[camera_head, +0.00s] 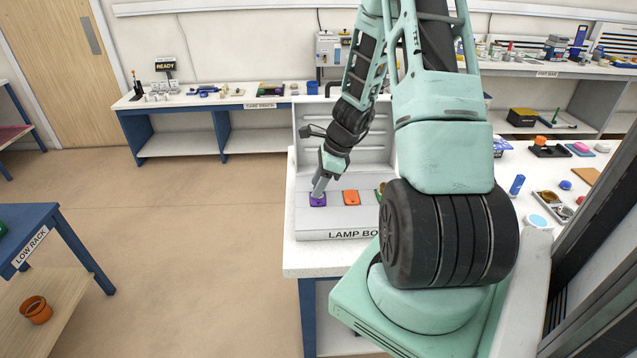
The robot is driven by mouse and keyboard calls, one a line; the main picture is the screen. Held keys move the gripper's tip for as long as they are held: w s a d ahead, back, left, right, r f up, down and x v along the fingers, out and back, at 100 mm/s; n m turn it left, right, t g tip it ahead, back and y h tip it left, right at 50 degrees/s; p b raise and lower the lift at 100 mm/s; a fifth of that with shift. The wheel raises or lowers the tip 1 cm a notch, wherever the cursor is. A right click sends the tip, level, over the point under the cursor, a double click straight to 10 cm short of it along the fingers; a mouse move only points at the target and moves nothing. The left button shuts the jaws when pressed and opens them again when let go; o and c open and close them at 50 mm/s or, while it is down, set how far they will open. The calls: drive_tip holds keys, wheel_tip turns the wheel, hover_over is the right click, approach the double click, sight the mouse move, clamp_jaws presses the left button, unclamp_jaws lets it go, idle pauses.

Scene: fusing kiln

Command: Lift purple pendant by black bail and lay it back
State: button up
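The purple pendant (317,201) lies at the left end of the grey tray marked LAMP BO… (310,235). My gripper (317,193) points down at its upper edge, at or just above it. The fingers look close together, but they are too small to show whether they are shut on anything. The black bail is hidden or too small to make out. An orange pendant (351,197) lies to the right of the purple one. A greenish piece (380,190) farther right is partly hidden behind my arm.
The tray has a tall back wall (375,150) behind my gripper. My arm covers the tray's right part. The white worktop (291,262) ends just left of the tray. At right stand a blue bottle (517,185) and a tray of small dishes (553,203).

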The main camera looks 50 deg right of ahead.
clamp_jaws()
drive_tip(key=shift+r+p, duration=1.1)
drive_tip(key=shift+r, duration=0.15)
idle(1.0)
drive_tip(key=shift+f+b, duration=1.15)
drive_tip(key=shift+f, duration=0.15)
idle(1.9)
idle(0.3)
unclamp_jaws()
drive_tip(key=v, duration=1.7)
drive_tip(key=shift+r, duration=0.2)
